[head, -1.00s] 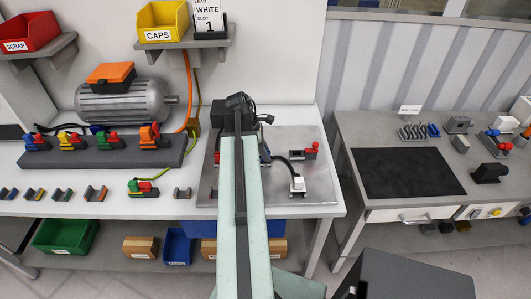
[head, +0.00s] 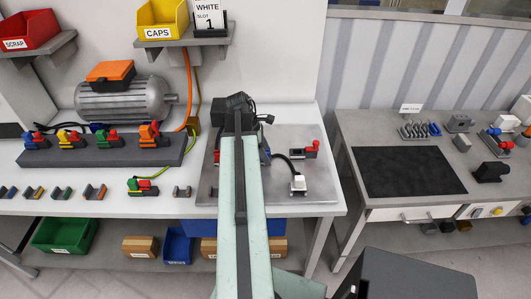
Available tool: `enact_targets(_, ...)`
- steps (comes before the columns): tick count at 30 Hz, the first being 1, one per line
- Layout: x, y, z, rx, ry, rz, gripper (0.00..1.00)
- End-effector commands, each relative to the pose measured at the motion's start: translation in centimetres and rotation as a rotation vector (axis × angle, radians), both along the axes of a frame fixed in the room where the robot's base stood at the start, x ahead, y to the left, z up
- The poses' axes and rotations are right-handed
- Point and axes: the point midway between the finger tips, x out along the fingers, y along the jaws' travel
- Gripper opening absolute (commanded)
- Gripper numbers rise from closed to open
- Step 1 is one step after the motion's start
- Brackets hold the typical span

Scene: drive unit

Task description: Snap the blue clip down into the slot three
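My gripper (head: 237,104) is at the far end of my pale green arm, over the back of the grey metal plate (head: 322,140). Its fingers are too dark and too hidden by my arm to show whether they are open or hold anything. A small blue and grey clip (head: 8,192) lies at the left end of a row of clips on the front of the white bench. A bit of blue (head: 265,157) also shows beside my arm on the plate; I cannot tell what it is. No slot marked three can be made out.
A dark rail (head: 105,151) carries several coloured connectors. A grey motor (head: 122,99) stands behind it. A red-topped part (head: 304,150) and a white plug (head: 298,183) sit on the plate. A second table (head: 352,125) with a black mat (head: 408,172) stands to the right.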

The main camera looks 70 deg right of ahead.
Motion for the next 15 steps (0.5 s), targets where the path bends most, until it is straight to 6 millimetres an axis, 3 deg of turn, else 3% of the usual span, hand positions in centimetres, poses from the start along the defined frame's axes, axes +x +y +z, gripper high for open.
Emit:
enact_targets(8, 0.4, 0.1, 1.4, 0.000, 0.000, 0.001, 0.51)
enact_targets(15, 1.7, 0.7, 5.6, 0.000, 0.000, 0.001, 0.51)
